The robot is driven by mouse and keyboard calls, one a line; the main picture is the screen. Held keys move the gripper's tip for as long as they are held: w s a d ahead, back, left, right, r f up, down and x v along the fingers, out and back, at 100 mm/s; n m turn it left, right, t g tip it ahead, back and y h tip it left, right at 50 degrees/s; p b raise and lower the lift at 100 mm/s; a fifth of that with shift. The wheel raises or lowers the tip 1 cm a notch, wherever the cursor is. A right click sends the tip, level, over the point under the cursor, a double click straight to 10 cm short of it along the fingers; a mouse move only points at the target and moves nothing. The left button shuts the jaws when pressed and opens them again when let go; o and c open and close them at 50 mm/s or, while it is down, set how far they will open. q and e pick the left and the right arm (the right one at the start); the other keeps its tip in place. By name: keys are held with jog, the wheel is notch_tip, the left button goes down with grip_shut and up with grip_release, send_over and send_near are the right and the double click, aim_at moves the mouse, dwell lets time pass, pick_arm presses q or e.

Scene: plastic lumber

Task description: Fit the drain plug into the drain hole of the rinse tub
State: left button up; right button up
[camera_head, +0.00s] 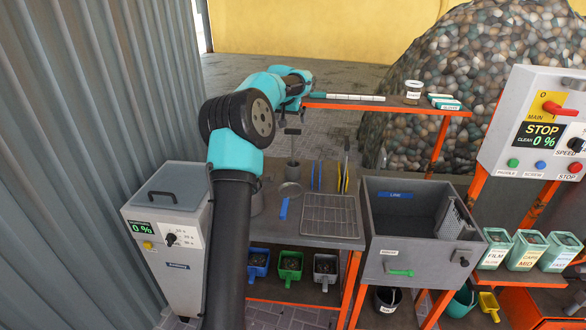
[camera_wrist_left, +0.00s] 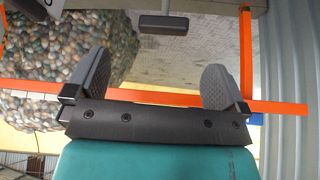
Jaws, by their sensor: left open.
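A grey open tub (camera_head: 386,237) with a blue label on its back wall stands right of centre in the head view and looks like the rinse tub. I cannot make out its drain hole, and I cannot identify the drain plug in either view. My left gripper (camera_head: 292,120) is raised beyond the workbench, near the left end of the orange shelf, well away from the tub. In the left wrist view my left gripper (camera_wrist_left: 157,70) is open, its two grey fingers wide apart with nothing between them. My right gripper is not in view.
A bench (camera_head: 275,231) with a wire rack (camera_head: 331,215) adjoins the tub. A grey cabinet (camera_head: 171,240) stands left, a control panel (camera_head: 540,122) right. Green-lidded containers (camera_head: 527,249) sit on a lower right shelf. A dark block (camera_wrist_left: 163,23) shows beyond my fingers.

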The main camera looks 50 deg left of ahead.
aim_at(292, 132)
pick_arm(q)
jog(key=x, duration=0.6)
jog(key=shift+w+a+f, duration=0.1)
jog(key=shift+w+f, duration=0.05)
jog(key=shift+f, duration=0.15)
jog(key=shift+f, duration=0.1)
jog(key=shift+s+x, duration=0.15)
jog(key=shift+x, duration=1.1)
jog(key=shift+s+x, duration=0.2)
jog(key=shift+x, duration=1.1)
jog(key=shift+f, duration=0.15)
jog(key=shift+c, duration=0.2)
jog(key=c, duration=1.2)
jog(key=shift+o, duration=0.2)
